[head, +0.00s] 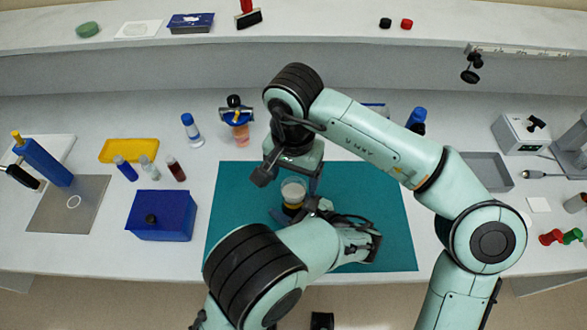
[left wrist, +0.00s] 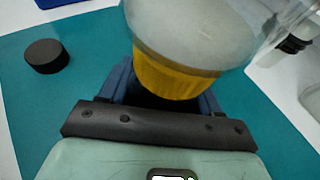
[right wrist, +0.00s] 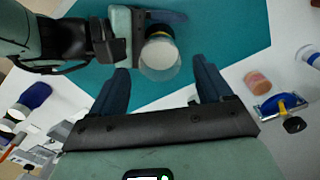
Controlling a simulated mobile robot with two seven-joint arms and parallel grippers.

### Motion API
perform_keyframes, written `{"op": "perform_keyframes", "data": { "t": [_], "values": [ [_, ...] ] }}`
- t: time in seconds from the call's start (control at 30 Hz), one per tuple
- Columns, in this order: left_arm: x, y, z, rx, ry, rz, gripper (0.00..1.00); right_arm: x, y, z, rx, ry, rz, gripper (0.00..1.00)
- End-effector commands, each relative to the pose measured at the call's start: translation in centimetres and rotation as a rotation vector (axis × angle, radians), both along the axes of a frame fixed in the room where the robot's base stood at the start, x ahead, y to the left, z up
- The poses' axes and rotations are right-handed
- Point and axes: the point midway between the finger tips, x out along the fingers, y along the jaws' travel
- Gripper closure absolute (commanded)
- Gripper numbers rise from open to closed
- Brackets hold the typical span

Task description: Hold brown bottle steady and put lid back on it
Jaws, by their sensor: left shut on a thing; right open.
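My left gripper (left wrist: 168,95) is shut on a clear, pale-topped container (left wrist: 190,35) with a ribbed yellow band low on it; no clear brown shows. The container stands upright on the teal mat in the head view (head: 293,190), and it also shows in the right wrist view (right wrist: 160,58). A black round lid (left wrist: 47,56) lies on the mat apart from it, in the left wrist view; the arms appear to hide it in the head view. My right gripper (right wrist: 160,72) is open and empty, its fingers spread above the container.
The teal mat (head: 380,220) is clear on its right side. A blue box (head: 163,215) and small bottles stand left of it. An orange-filled beaker (head: 240,132) stands behind, and a grey tray (head: 487,172) lies to the right. My arms cross closely over the mat.

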Motion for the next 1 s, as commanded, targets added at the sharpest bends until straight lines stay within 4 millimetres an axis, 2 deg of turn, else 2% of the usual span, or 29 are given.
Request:
{"op": "perform_keyframes", "data": {
  "t": [0.2, 0.4, 0.77, 0.8, 0.97, 1.0],
  "values": [
    [0.0, 0.0, 0.0, 0.000, 0.000, 0.000, 1.00, 0.0, -0.1, -3.6, -0.001, 0.002, -0.001, 0.21],
    [0.0, 0.0, 0.0, 0.000, 0.000, 0.000, 1.00, 0.0, -0.1, -5.7, 0.000, 0.001, 0.000, 0.21],
    [0.0, 0.0, 0.0, 0.000, 0.000, 0.000, 1.00, 0.0, 0.0, -6.3, 0.002, -0.001, -0.002, 0.21],
    [0.0, 0.0, 0.0, 0.000, 0.000, 0.000, 1.00, 0.0, 0.0, -6.3, 0.002, -0.001, -0.001, 0.25],
    [0.0, 0.0, 0.0, 0.000, 0.000, 0.000, 1.00, 0.0, 0.0, -6.3, 0.002, -0.001, -0.001, 0.77],
    [0.0, 0.0, 0.0, 0.000, 0.000, 0.000, 1.00, 0.0, 0.0, -6.3, 0.002, -0.001, -0.001, 0.79]
  ]
}}
